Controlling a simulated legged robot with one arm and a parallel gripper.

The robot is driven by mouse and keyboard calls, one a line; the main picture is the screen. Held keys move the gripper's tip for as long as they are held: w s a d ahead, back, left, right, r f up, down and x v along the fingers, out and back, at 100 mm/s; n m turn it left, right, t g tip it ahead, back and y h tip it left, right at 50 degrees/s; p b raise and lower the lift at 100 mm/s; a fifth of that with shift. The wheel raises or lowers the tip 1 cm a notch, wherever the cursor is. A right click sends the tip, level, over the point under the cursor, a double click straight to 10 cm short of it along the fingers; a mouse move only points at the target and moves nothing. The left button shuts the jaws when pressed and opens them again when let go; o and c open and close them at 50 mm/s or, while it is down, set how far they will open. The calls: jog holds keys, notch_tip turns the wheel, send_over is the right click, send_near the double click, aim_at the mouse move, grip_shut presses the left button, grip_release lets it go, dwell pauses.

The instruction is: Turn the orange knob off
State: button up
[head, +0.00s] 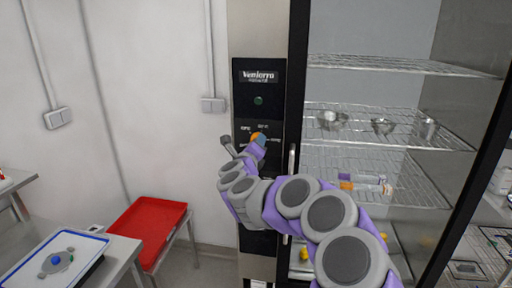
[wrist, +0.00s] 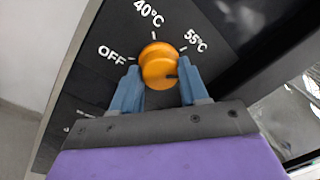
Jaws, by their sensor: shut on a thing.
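The orange knob (wrist: 158,66) sits on a black panel with the labels OFF, 40°C and 55°C around it in the wrist view. A small dark mark shows at the knob's lower right; I cannot tell for sure which label the knob is set to. My gripper (wrist: 157,85) has its two blue fingers on either side of the knob, shut on it. My wrist hides part of the panel.
The glass-doored cabinet (head: 295,120) has wire shelves with metal bowls and bottles. A green button (head: 258,100) sits above the knob. A red tray (head: 145,228) stands at lower left, beside a table (head: 120,255) with a blue-rimmed tray. Wall switches are at left.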

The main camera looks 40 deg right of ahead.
jog(key=n+p, duration=0.1)
jog(key=n, duration=0.4)
jog(key=shift+t, duration=0.4)
jog(key=n+p, duration=0.2)
jog(key=n, duration=0.3)
jog(key=n+p, duration=0.2)
jog(key=n, duration=0.2)
jog(key=shift+n+t+y+p, duration=0.3)
jog(key=shift+n+y, duration=0.1)
jog(key=n+p, duration=0.3)
jog(key=n, duration=0.1)
jog(key=shift+s+f+n, duration=0.1)
jog(key=shift+n, duration=0.3)
jog(key=shift+n+y+p, duration=0.6)
jog(key=shift+n+p, duration=3.05)
jog(key=shift+n, duration=4.55)
